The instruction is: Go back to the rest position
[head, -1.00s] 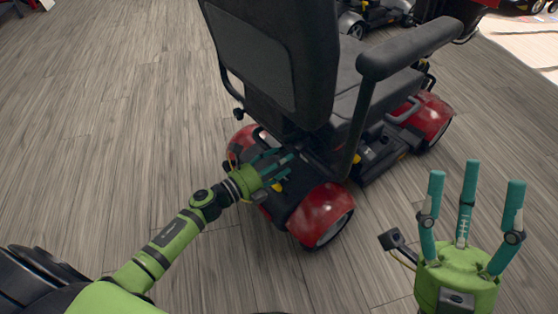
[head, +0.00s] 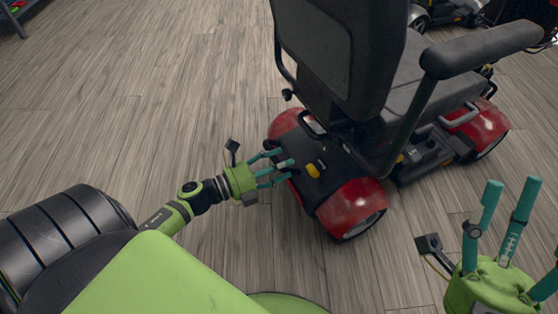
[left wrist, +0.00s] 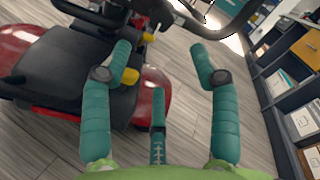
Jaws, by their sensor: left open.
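My left gripper (head: 275,168) is green with teal fingers. It is open and empty, just behind the rear of a red and black mobility scooter (head: 352,208). In the left wrist view its spread fingers (left wrist: 160,75) have nothing between them, and the scooter's red rear cover (left wrist: 153,100) lies beyond them. Whether a fingertip touches the scooter I cannot tell. My right gripper (head: 510,215) is at the lower right of the head view, fingers pointing up and apart, with nothing between them.
The scooter's seat back (head: 340,60) and armrest (head: 480,48) rise beside the left gripper. Another scooter (head: 445,12) stands at the top. Wood-plank floor (head: 130,100) is clear on the left. Shelves with boxes (left wrist: 290,90) show at the right in the left wrist view.

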